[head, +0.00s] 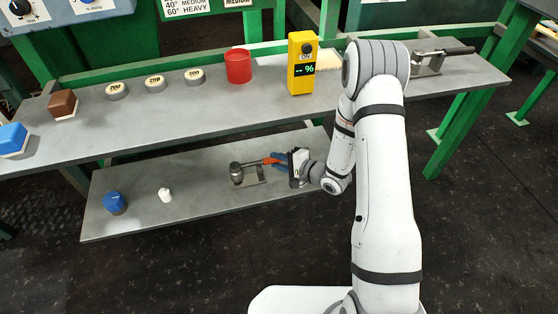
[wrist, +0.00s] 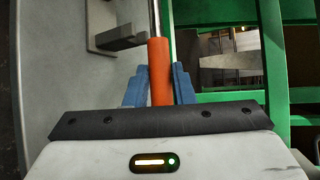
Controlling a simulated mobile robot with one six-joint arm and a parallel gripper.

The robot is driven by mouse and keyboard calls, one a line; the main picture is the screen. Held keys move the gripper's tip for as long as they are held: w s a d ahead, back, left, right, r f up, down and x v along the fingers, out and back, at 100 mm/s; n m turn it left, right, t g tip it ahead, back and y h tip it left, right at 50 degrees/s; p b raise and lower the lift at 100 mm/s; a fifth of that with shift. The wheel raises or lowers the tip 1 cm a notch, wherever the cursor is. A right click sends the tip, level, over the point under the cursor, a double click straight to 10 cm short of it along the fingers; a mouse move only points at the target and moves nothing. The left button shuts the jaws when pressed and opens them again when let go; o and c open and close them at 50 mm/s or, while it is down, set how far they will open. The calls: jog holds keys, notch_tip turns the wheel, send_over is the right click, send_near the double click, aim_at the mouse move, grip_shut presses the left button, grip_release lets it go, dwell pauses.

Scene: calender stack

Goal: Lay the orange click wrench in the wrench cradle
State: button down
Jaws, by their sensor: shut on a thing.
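The wrench's orange handle (head: 272,161) shows above the lower shelf in the head view. In the wrist view the orange handle (wrist: 160,75) lies between the blue fingers, with a bare metal shaft running up out of the picture. My gripper (head: 282,160) is shut on this handle. A grey metal cradle (head: 252,178) stands on the lower shelf just under and left of the handle. In the wrist view a grey bracket, seemingly the cradle (wrist: 115,40), is left of the wrench and apart from it. A dark round piece (head: 237,170) is at its left end; whether it belongs to the wrench is unclear.
The lower shelf (head: 195,215) also carries a blue knob-like piece (head: 114,202) and a small white piece (head: 165,194). The upper bench (head: 150,122) overhangs behind, with a red cup (head: 238,66) and a yellow meter (head: 302,63). Green frame bars (wrist: 225,97) are close right of the gripper.

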jog(key=shift+f+b, duration=0.65)
jog(key=shift+f, duration=0.6)
jog(key=c, duration=1.1)
grip_release()
jog(key=shift+c, duration=0.2)
jog(key=shift+o, duration=0.4)
jog(key=o, duration=0.5)
jog(key=shift+o, duration=0.2)
jog(key=shift+p+v, duration=1.6)
jog(key=shift+v, duration=2.2)
jog(key=shift+s+d, duration=0.15)
